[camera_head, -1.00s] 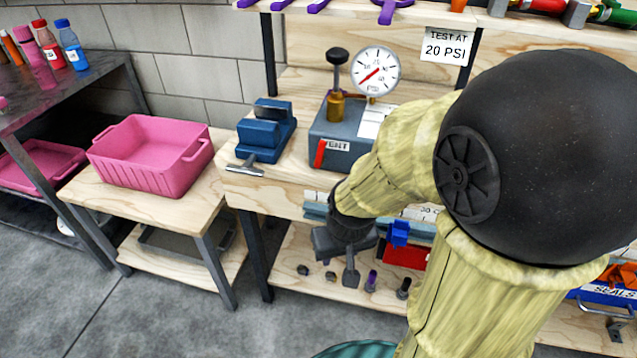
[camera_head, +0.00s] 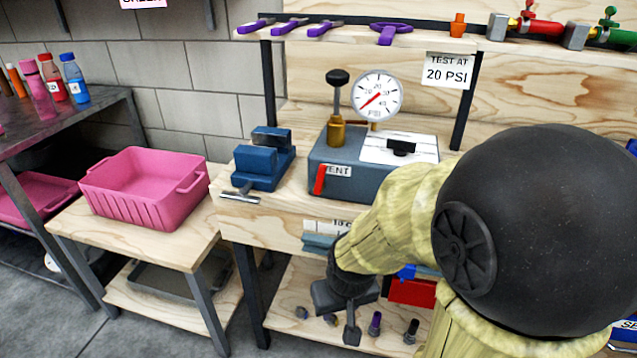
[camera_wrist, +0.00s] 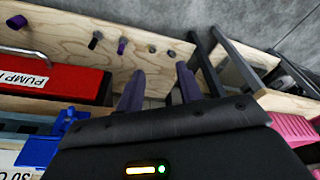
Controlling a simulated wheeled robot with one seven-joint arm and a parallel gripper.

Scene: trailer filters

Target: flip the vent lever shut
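The red vent lever (camera_head: 320,179) sits on the front of the grey-blue test box (camera_head: 350,182), beside a white label partly reading "VENT" (camera_head: 338,170). It stands nearly upright, its top tilted slightly right. My gripper (camera_head: 347,322) is below the bench top, in front of the lower shelf and well apart from the lever. In the wrist view, its two fingers (camera_wrist: 158,75) are spread apart with nothing visible between them. The lever does not show in the wrist view.
A pressure gauge (camera_head: 376,96) and a black-knobbed brass post (camera_head: 337,110) stand on the box. A blue vise (camera_head: 262,160) sits left of it. A pink bin (camera_head: 140,190) is on the left table. Several small pegs stand on the lower shelf below my gripper.

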